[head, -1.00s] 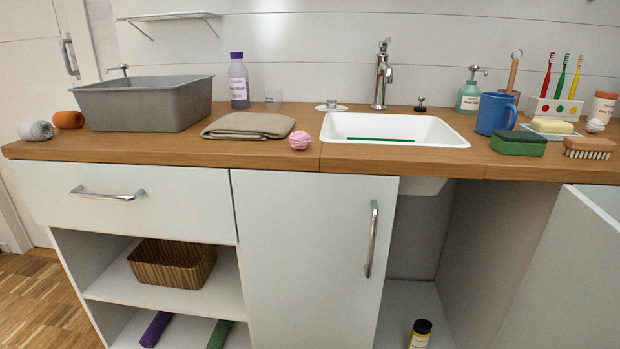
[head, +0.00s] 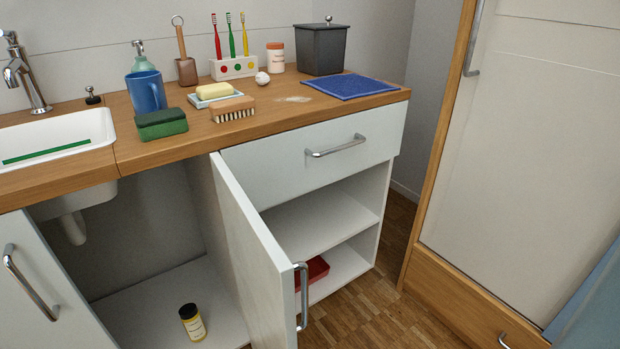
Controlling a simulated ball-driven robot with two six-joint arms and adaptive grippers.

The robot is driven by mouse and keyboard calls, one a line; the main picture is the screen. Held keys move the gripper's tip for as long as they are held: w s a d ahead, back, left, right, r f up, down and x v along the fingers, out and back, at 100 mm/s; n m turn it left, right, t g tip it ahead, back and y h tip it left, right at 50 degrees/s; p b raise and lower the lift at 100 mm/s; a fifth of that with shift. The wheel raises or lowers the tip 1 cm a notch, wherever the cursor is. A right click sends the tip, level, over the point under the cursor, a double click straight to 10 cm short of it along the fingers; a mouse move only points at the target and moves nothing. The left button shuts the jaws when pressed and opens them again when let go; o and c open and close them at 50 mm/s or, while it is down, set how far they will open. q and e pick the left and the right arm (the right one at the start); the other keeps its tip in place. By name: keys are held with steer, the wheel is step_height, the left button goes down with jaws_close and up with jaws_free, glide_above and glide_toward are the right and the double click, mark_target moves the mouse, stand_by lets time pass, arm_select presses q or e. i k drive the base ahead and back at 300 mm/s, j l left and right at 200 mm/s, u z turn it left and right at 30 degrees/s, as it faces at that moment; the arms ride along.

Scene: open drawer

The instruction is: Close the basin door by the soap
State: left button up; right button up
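The basin door by the soap (head: 251,250) is a white panel standing wide open toward me, hinged at the right side of the basin cupboard. Its chrome bar handle (head: 302,297) is at the free edge, near the bottom middle of the head view. The yellow soap (head: 214,91) lies on a pale dish on the counter above and left of the hinge. The white basin (head: 60,138) is at the left with a green strip in it. Neither of my grippers shows in the head view.
A small yellow bottle with a black cap (head: 193,322) stands on the cupboard floor inside the opening. Another door (head: 47,285) is at the lower left. A drawer (head: 330,150) and open shelves with a red tray (head: 312,271) are to the right. Bare floor lies further right.

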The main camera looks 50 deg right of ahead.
mark_target(265, 274)
steer(key=l, duration=0.45)
steer(key=k+l, duration=0.15)
steer(key=l, duration=0.8)
steer(key=k+u, duration=0.05)
